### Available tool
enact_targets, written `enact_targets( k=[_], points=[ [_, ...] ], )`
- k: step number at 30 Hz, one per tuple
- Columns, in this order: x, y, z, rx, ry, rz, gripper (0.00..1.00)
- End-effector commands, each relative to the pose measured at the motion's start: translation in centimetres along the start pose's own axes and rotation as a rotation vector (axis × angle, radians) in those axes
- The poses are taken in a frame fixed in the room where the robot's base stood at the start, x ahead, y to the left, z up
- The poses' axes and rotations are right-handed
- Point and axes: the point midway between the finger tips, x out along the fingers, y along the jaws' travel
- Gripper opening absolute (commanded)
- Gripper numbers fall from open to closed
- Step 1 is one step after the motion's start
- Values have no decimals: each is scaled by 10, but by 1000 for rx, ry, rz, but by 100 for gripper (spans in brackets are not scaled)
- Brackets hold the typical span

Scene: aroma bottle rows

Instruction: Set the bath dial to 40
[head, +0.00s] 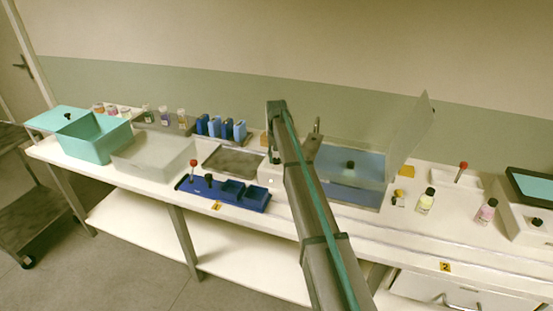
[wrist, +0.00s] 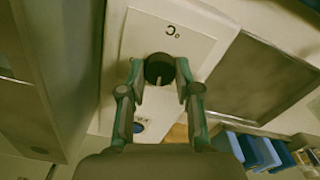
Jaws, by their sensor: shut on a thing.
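The bath dial (wrist: 158,68) is a dark round knob on a white panel (wrist: 190,38) in the wrist view. A light pointer line on it runs down towards the lower right of the knob. A "°C" mark stands upside down on the panel above it. My gripper (wrist: 160,76) is shut on the dial, one finger at each side. No scale numbers are readable, so I cannot tell the setting. In the head view the blue bath (head: 369,168) stands right of my arm with its clear lid (head: 410,130) raised. My arm hides most of the dial area there.
A dark grey plate (head: 232,162) and a blue rack (head: 226,193) lie left of the arm. Blue blocks (head: 220,127) stand behind. A yellow bottle (head: 426,201) and a pink bottle (head: 486,211) stand right of the bath. A teal bin (head: 95,137) is at far left.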

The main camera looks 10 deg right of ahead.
Motion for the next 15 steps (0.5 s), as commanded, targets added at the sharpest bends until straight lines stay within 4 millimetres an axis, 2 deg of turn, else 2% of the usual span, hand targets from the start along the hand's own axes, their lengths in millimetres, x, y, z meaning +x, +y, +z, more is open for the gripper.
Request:
enact_targets(
  k=[6,15],
  points=[
    [0,0,-1,112,1,0,0],
    [-1,0,-1,173,2,0,0]
  ],
)
